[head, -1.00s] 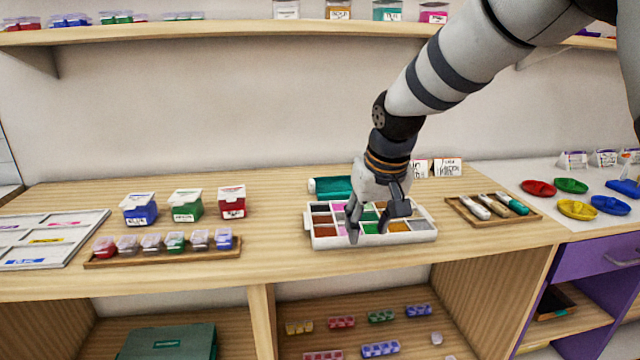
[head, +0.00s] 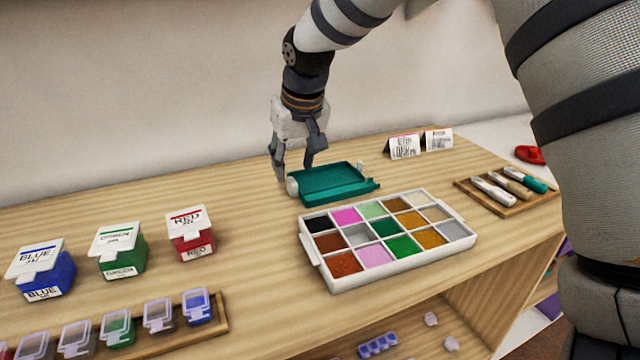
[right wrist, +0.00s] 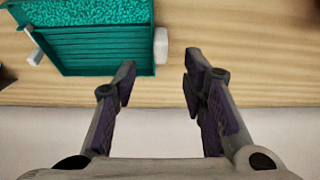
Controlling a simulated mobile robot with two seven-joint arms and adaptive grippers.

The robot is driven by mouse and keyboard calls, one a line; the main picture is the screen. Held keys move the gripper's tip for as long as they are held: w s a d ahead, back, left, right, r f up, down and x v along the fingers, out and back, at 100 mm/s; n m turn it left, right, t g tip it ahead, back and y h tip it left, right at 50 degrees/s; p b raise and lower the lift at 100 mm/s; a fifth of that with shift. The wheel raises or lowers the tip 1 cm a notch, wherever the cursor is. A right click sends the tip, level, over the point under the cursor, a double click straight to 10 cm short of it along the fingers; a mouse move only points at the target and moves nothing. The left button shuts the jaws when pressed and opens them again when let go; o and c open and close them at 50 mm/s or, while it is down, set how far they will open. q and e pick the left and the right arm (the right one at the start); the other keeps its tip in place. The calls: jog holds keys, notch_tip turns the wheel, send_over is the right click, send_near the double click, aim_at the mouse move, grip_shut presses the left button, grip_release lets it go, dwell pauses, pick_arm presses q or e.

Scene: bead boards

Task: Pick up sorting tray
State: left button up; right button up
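A teal tray (head: 330,184) with a ridged part and white end pieces lies on the wooden counter (head: 250,255), behind a white compartment tray (head: 316,268) filled with coloured beads. I cannot tell which of the two is called the sorting tray. My right gripper (head: 294,172) is open and empty, above the left end of the teal tray. In the right wrist view, the teal tray (right wrist: 105,55) lies upper left, and one white end piece (right wrist: 161,46) sits just beyond the gap between the open fingertips (right wrist: 159,66). My left gripper is out of view.
Blue (head: 45,275), green (head: 122,255) and red (head: 190,237) lidded boxes stand at left. A wooden rack (head: 190,340) of small tubs is in front of them. A pen tray (head: 510,200) and label cards (head: 404,146) are at right. A wall rises behind the counter.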

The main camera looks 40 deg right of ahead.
aim_at(292, 180)
jog(key=x, duration=0.5)
jog(key=shift+s+f, duration=0.15)
jog(key=shift+s, duration=0.15)
grip_shut()
